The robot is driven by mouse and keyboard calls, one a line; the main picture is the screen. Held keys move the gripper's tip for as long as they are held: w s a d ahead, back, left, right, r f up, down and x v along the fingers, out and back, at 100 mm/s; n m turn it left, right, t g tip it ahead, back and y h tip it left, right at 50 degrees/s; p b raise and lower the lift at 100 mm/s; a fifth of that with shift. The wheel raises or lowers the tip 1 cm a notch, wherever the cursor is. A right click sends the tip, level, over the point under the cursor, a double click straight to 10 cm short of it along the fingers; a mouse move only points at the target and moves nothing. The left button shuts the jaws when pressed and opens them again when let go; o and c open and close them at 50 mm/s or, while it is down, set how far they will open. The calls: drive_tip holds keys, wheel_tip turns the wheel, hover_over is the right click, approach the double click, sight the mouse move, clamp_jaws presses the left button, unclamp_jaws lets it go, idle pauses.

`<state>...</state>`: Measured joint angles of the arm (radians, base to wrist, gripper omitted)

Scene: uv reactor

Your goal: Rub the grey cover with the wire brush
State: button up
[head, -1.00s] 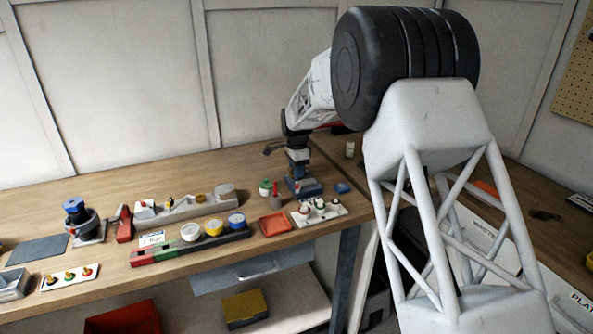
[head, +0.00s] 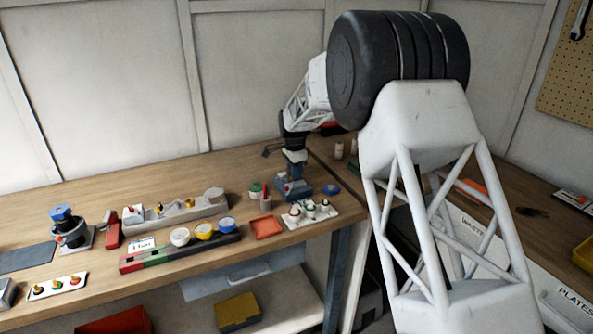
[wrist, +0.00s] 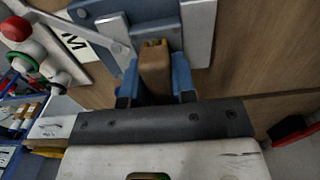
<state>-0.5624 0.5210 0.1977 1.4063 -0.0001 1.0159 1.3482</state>
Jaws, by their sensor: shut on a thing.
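In the head view, my gripper (head: 294,162) points down at a blue-based device (head: 293,188) near the back right of the bench. Light grey flat parts (wrist: 199,32) lie just beyond the handle in the wrist view, and may be the grey cover. I cannot tell whether the brush touches them.
A white plate with several knobs (head: 311,214) stands just in front of the device. An orange tray (head: 266,228) and a strip with bowls (head: 180,253) lie to the left. The bench edge is close on the right.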

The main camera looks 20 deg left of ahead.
sight(287, 178)
drive_tip(key=shift+s+a+r, duration=0.25)
drive_tip(key=shift+s+a, duration=0.75)
drive_tip(key=shift+s, duration=0.1)
drive_tip(key=shift+s+a+f, duration=0.25)
drive_tip(key=shift+s+a, duration=0.1)
drive_tip(key=shift+a, duration=0.05)
drive_tip(key=shift+w+d, duration=1.85)
drive_tip(key=shift+w+d+r, duration=0.1)
drive_tip(key=shift+w+d, duration=0.05)
drive_tip(key=shift+w, duration=0.05)
drive_tip(key=shift+r, duration=4.05)
drive_tip(key=shift+s, duration=0.1)
